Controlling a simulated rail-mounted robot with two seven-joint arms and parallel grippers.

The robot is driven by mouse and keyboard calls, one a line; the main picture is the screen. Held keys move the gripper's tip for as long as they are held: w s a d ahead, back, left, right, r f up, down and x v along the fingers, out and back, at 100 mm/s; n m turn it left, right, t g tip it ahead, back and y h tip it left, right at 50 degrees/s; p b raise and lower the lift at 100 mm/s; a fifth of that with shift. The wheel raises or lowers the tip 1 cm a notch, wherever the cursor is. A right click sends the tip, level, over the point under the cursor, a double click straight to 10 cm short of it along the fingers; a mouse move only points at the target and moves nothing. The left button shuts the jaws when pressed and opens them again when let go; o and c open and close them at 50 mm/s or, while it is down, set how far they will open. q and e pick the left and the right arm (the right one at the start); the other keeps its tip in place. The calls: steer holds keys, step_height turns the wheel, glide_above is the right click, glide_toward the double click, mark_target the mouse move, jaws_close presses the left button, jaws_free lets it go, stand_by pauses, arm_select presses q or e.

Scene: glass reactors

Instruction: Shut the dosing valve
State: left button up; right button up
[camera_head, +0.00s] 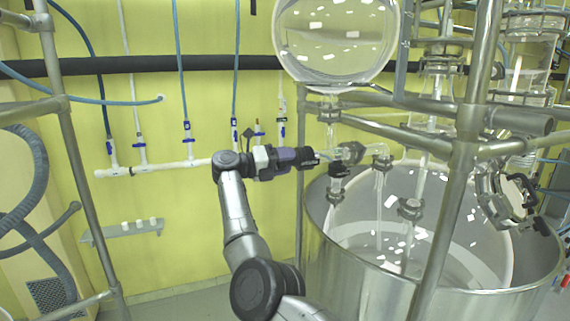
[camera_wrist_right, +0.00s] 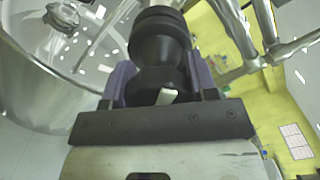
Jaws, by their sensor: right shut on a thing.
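The dosing valve's black knob (camera_head: 309,158) sits at the left end of a glass valve body (camera_head: 346,154), below the round glass flask. My right gripper (camera_head: 291,158) reaches it from the left and is shut on the knob. In the right wrist view the black ridged knob (camera_wrist_right: 160,42) stands between the two purple fingers of the right gripper (camera_wrist_right: 161,80), which touch its sides. The valve's inside and its turned position cannot be made out. My left gripper is not in view.
A round glass flask (camera_head: 335,40) hangs above the valve. A large steel-rimmed reactor vessel (camera_head: 360,268) stands below and right. Steel frame posts (camera_head: 455,170) stand close on the right. A white pipe with blue-handled taps (camera_head: 187,127) runs along the yellow wall.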

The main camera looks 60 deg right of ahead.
steer(key=m, duration=0.6)
steer(key=shift+d+m+b, duration=0.1)
steer(key=shift+m+b, duration=0.2)
steer(key=shift+m, duration=0.8)
steer(key=shift+m, duration=0.3)
steer(key=o, duration=0.9)
steer(key=shift+w+a, duration=0.1)
steer(key=shift+a, duration=0.1)
